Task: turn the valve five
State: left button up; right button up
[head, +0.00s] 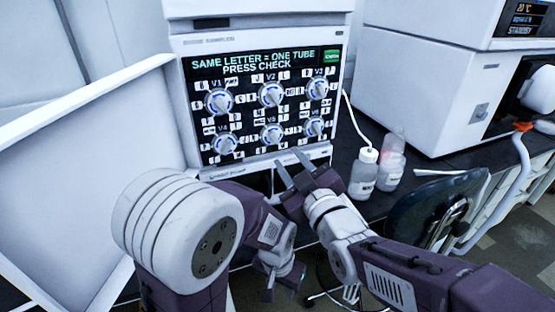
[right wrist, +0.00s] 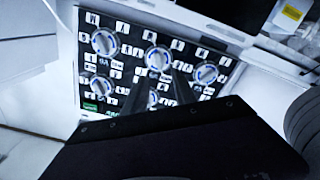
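The valve panel (head: 262,105) faces me in the head view, with two rows of white knobs marked V1 to V6. Valve five (head: 271,134) is the middle knob of the lower row. In the right wrist view the panel is upside down, and valve five (right wrist: 157,60) is the upper middle knob, just beyond the fingertips. My right gripper (head: 288,158) is open and empty, just below the panel's lower edge in the head view, its two fingers pointing up toward valve five. Contact is not visible. My left gripper (head: 282,286) hangs low, apart from the panel, its fingers spread and empty.
The screen text reads "SAME LETTER = ONE TUBE PRESS CHECK", with a green button (head: 331,55) at its right. Two bottles (head: 364,172) (head: 391,160) stand right of the panel unit on the dark bench. A white panel (head: 85,170) stands at left. A white instrument (head: 440,85) stands at right.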

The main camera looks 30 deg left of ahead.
aim_at(274, 138)
jog(key=x, duration=0.9)
jog(key=shift+w+p, duration=0.1)
jog(key=shift+p, duration=0.3)
grip_shut()
